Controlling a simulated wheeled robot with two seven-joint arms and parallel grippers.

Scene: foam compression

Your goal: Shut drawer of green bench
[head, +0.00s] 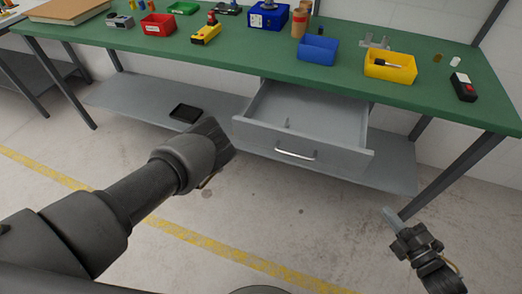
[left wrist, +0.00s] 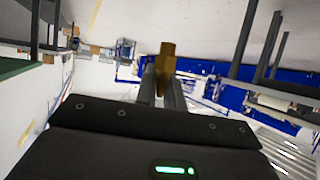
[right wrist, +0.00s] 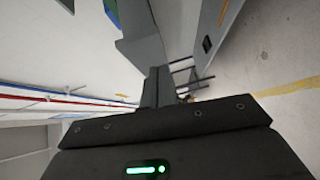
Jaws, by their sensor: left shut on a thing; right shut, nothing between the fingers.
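The grey drawer (head: 310,158) of the green bench (head: 240,50) is pulled out, its inside showing from above. Its front bears a silver bar handle (head: 296,154). A small thin grey item (head: 288,123) is in the drawer. My left gripper (left wrist: 168,88) is shut on a brass-coloured piece (left wrist: 166,60); in the head view its fingers are mostly hidden by my arm, left of the drawer front. My right gripper (head: 390,214) is shut and empty, below and right of the drawer front, apart from the handle.
A grey lower shelf (head: 140,104) carries a black tray (head: 186,112). The bench top holds a blue bin (head: 318,50), a yellow bin (head: 390,67), a red bin (head: 158,25) and tools. A bench leg (head: 455,175) stands near my right gripper. The floor before the drawer is clear.

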